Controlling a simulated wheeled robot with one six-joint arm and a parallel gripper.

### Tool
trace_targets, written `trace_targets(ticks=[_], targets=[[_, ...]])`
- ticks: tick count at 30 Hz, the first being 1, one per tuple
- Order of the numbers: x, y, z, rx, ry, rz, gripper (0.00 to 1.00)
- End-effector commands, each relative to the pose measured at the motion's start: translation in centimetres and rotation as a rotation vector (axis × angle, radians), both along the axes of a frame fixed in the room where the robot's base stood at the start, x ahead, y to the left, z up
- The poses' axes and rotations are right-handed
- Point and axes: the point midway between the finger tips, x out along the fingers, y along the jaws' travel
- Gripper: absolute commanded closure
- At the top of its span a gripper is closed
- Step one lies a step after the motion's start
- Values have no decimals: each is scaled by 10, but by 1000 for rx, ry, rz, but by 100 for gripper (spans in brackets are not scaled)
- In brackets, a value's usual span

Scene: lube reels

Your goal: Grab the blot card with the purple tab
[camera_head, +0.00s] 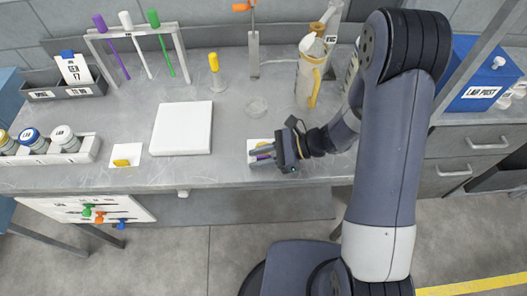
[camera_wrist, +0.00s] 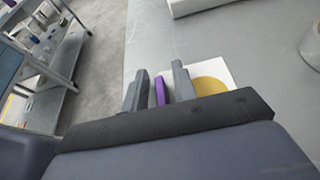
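The blot card (camera_head: 253,144) is a white square lying near the front edge of the bench in the head view, partly hidden by my gripper (camera_head: 262,152). In the wrist view the card (camera_wrist: 226,73) shows a round yellow-brown blot. Its upright purple tab (camera_wrist: 161,92) stands between the two grey fingers of my gripper (camera_wrist: 159,88). Narrow gaps show on both sides of the tab, so the fingers are open around it and not closed on it. A second card (camera_head: 126,161) with a yellow tab lies further left on the bench.
A white slab (camera_head: 182,128) lies left of my gripper. A rack of jars (camera_head: 50,150) is at far left, and a blue box (camera_head: 478,75) is at right. Bench between slab and card is clear.

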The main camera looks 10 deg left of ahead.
Motion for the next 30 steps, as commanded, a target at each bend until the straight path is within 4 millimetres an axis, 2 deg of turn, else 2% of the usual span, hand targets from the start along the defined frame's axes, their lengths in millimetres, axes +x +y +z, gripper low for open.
trace_targets(ticks=[2, 9, 23, 30], targets=[[0, 0, 0, 0, 0, 0, 80], [0, 0, 0, 0, 0, 0, 100], [0, 0, 2, 0, -1, 0, 100], [0, 0, 17, 1, -4, 2, 100]])
